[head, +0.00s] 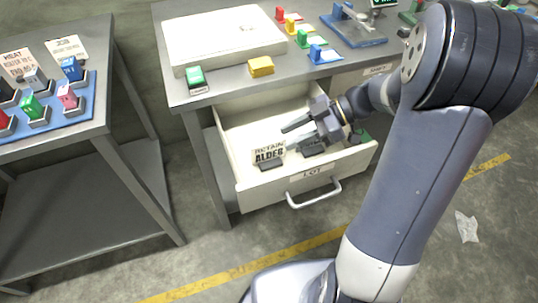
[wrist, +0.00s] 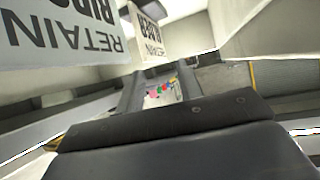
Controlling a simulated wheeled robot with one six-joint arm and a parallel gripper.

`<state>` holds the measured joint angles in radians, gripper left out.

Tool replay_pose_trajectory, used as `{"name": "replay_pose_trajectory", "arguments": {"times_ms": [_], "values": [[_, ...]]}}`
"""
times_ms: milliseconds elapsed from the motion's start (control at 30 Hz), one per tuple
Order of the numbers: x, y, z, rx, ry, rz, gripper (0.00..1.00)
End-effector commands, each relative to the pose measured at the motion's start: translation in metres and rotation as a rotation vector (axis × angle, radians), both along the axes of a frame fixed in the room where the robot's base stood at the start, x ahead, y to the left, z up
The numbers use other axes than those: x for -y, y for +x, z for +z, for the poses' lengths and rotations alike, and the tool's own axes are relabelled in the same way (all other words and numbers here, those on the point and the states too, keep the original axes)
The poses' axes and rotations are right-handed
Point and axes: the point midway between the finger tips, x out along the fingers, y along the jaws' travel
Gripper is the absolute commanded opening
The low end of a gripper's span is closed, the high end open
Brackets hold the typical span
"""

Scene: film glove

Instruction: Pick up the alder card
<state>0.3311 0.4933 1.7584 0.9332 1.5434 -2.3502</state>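The alder card (head: 269,152) is white with black "RETAIN ALDER" lettering. It stands in a dark holder inside the open drawer (head: 245,184), near its front left. My gripper (head: 286,138) is open and empty over the drawer, its two fingers pointing left, just right of and a little above the card. In the wrist view the fingers (wrist: 160,78) are apart with nothing between them. One large card (wrist: 60,30) with upside-down "RETAIN" lettering shows close at upper left. A second card (wrist: 150,32) shows beyond it; its lower word is hard to read.
Another dark holder (head: 312,150) sits under my gripper. The drawer's front has a handle (head: 314,195). On the bench above are a white box (head: 225,40), a green block (head: 196,79) and a yellow block (head: 261,67). A side table (head: 105,110) stands left.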

Motion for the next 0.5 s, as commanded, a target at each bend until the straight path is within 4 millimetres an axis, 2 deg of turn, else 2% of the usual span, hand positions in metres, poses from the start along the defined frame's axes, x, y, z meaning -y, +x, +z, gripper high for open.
{"name": "replay_pose_trajectory", "arguments": {"times_ms": [300,500], "values": [[-0.04,0.001,-0.018,-0.001,0.001,0.004,0.35],[-0.046,0.0,-0.022,0.0,0.0,0.001,0.35]]}}
